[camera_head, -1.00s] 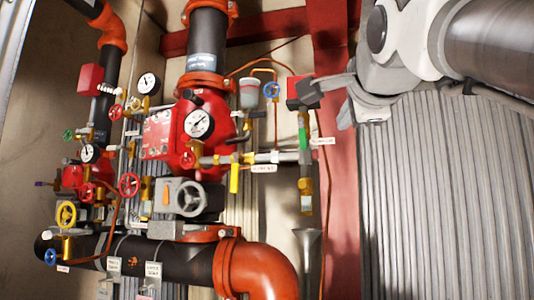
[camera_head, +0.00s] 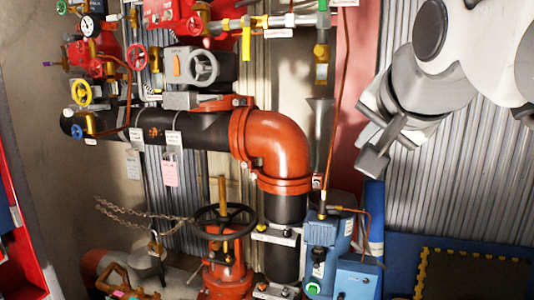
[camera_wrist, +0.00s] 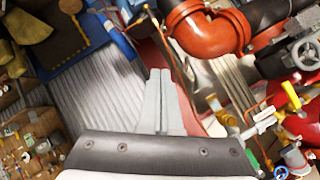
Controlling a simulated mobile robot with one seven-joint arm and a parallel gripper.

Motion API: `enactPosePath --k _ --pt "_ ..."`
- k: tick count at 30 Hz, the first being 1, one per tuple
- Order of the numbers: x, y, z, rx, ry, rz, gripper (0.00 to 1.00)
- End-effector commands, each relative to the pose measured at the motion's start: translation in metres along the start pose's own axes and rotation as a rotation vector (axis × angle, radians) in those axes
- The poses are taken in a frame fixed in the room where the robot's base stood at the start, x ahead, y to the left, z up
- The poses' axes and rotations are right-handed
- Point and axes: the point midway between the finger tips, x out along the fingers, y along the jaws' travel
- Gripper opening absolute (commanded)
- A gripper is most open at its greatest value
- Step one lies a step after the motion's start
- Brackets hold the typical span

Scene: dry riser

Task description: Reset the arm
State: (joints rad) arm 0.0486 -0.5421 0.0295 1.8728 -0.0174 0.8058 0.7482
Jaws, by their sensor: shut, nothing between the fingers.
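My gripper (camera_head: 377,160) hangs at the right of the head view, in front of the corrugated wall and the red post. It is shut and empty. In the wrist view its two grey fingers (camera_wrist: 161,95) lie side by side, pointing up the picture. It is apart from the pipework in the head view. My white and grey arm comes in from the upper right.
Left of the gripper stand a black pipe (camera_head: 203,130) with an orange elbow (camera_head: 277,145), a grey handwheel (camera_head: 204,67) and a black handwheel (camera_head: 225,222) with a chain. A blue pump unit (camera_head: 330,242) is below. The corrugated wall (camera_head: 448,180) is at right.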

Motion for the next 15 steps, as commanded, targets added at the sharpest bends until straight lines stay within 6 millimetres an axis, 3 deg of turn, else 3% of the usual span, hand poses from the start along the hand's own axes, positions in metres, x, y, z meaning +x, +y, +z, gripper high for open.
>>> enactPosePath --k 9,15 --pt "0.015 0.115 0.133 -0.504 -0.332 0.144 0.00" --pt "0.011 0.159 0.185 -0.689 -0.473 0.153 0.00"
